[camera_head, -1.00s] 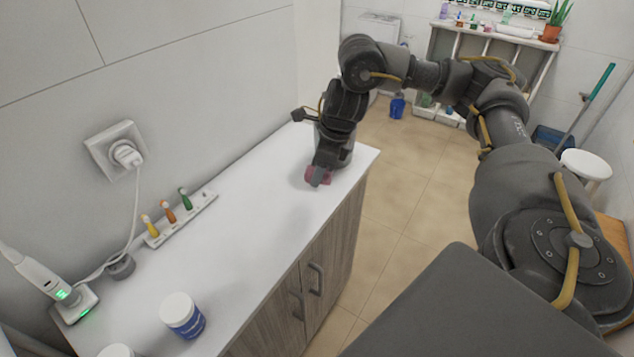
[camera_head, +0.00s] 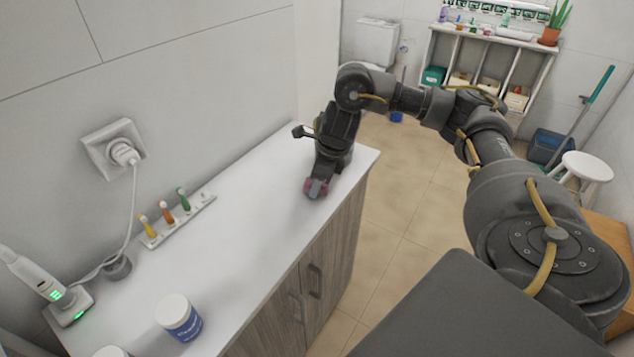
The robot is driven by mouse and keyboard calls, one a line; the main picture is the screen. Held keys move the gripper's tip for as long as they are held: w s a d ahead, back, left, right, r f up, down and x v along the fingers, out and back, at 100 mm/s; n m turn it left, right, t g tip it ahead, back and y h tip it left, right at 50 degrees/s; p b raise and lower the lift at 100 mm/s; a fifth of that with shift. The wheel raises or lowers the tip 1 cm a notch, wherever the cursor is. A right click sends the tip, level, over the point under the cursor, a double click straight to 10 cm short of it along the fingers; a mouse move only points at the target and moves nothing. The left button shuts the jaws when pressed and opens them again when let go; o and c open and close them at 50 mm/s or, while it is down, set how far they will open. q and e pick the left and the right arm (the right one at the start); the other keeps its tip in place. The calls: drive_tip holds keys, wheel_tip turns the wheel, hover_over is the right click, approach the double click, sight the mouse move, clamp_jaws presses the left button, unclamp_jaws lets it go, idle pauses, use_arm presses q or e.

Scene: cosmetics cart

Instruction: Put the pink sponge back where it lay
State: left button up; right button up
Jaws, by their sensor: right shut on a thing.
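The pink sponge (camera_head: 310,186) is at the far right part of the white counter (camera_head: 245,215), near its front edge. My right gripper (camera_head: 317,190) points down and is shut on the sponge. The fingers cover much of it, and I cannot tell whether the sponge touches the counter or is just above it. My left gripper is not in view.
A blue-and-white jar (camera_head: 179,317) stands at the near end of the counter. A rack with several coloured brush heads (camera_head: 178,219) and an electric toothbrush on its charger (camera_head: 48,285) are along the wall. The counter's middle is clear.

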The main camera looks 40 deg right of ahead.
drive_tip(key=shift+f, duration=0.2)
drive_tip(key=o, duration=0.9)
drive_tip(key=shift+o, duration=0.2)
drive_tip(key=shift+r, duration=0.55)
drive_tip(key=p+v, duration=0.3)
drive_tip(key=v, duration=0.8)
drive_tip(key=shift+r, duration=0.15)
drive_tip(key=shift+s, duration=0.1)
